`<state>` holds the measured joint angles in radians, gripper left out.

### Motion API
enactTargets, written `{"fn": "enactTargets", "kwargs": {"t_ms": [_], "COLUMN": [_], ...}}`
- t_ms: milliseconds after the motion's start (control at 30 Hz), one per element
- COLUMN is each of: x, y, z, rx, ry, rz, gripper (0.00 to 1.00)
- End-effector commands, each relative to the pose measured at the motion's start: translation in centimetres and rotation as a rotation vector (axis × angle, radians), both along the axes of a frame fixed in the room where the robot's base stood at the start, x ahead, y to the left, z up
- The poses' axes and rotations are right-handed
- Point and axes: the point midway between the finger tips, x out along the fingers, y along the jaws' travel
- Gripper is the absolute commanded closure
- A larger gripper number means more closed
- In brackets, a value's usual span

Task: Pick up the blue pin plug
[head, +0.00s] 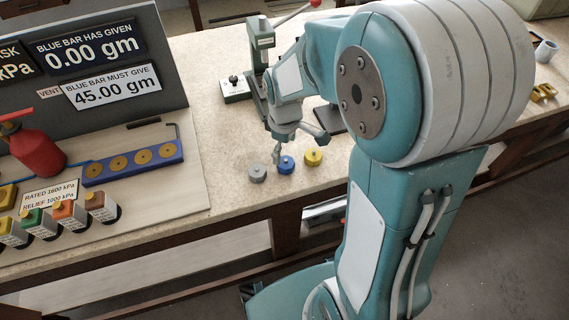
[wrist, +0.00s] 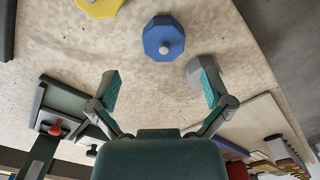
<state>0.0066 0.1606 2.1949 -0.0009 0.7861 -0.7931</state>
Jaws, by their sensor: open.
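The blue pin plug (head: 286,167) stands on the bench near its front edge, between a grey plug (head: 257,174) and a yellow plug (head: 313,158). In the wrist view the blue pin plug (wrist: 153,40) shows as a faceted blue body with a pale round pin on top. My gripper (wrist: 160,86) is open and empty. The blue plug lies beyond the fingertips, roughly centred on the gap and apart from both. The right finger partly overlaps the grey plug (wrist: 196,66) in this view; contact cannot be told. The yellow plug (wrist: 98,7) is cut by the top edge.
A blue bar (head: 133,162) with several brass discs lies on the board at left, by a red bottle (head: 38,152) and several coloured small blocks. A green press (head: 262,55) stands behind my gripper. Bare bench lies around the plugs.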

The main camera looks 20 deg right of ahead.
Motion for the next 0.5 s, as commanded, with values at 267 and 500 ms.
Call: {"fn": "enactTargets", "kwargs": {"t_ms": [267,500], "x": [-0.7,-0.6], "y": [0.1,0.2], "z": [-4.1,-4.8], "rx": [0.001,0.000], "ry": [0.004,0.000], "rz": [-0.002,-0.002], "gripper": [0.00,0.00]}}
